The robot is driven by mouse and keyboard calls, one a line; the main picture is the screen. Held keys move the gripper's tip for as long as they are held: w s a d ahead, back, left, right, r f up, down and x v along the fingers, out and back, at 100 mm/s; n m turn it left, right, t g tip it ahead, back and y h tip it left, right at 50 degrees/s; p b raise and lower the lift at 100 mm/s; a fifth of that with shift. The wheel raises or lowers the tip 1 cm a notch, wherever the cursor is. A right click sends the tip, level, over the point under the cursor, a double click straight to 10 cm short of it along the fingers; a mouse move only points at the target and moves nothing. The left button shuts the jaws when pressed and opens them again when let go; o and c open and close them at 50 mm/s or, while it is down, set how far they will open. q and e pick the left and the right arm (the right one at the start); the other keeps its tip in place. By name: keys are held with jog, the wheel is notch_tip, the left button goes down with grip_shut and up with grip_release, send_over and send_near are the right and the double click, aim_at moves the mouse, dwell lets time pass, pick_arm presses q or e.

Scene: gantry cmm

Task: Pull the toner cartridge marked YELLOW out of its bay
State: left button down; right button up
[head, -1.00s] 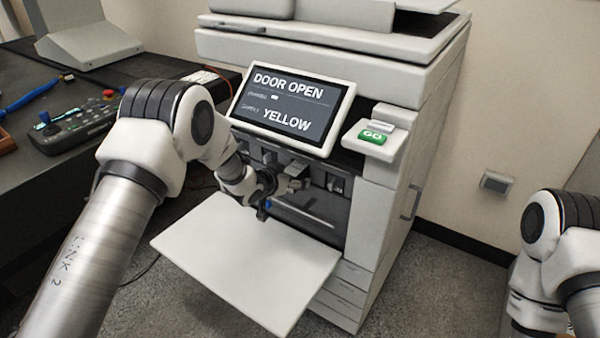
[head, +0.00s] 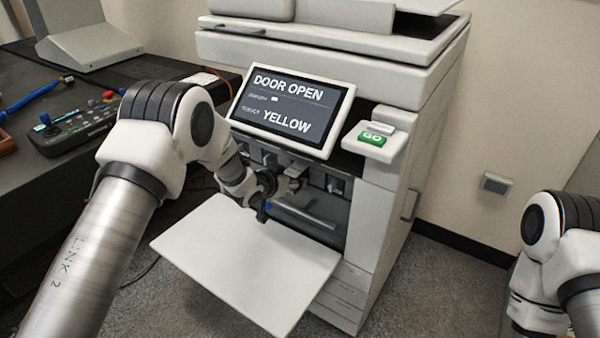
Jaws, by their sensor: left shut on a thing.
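The printer (head: 385,215) stands with its front door (head: 245,265) folded down, exposing a row of dark cartridge bays (head: 335,185). Its screen (head: 290,105) reads DOOR OPEN and YELLOW. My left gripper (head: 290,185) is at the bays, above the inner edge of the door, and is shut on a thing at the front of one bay. The gripper and wrist hide most of that thing, and I cannot read a label on it. My right arm (head: 550,260) shows at the lower right edge; its gripper is out of view.
A green GO button (head: 373,138) sits right of the screen. The open door juts out below my left gripper. A dark bench (head: 60,185) with a control pendant (head: 75,127) stands at the left. The floor right of the printer is clear.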

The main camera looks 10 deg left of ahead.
pick_arm(q)
jog(key=shift+s, duration=0.1)
jog(key=s+a+p, duration=0.3)
jog(key=s+a, duration=0.1)
jog(key=s, duration=0.7)
jog(key=shift+s+a, duration=0.15)
jog(key=shift+s, duration=0.15)
dwell(0.9)
jog(key=shift+r, duration=0.1)
jog(key=shift+r, duration=0.1)
jog(key=p+v, duration=0.4)
jog(key=v, duration=0.2)
jog(key=shift+s, duration=0.35)
jog(key=shift+a, duration=0.1)
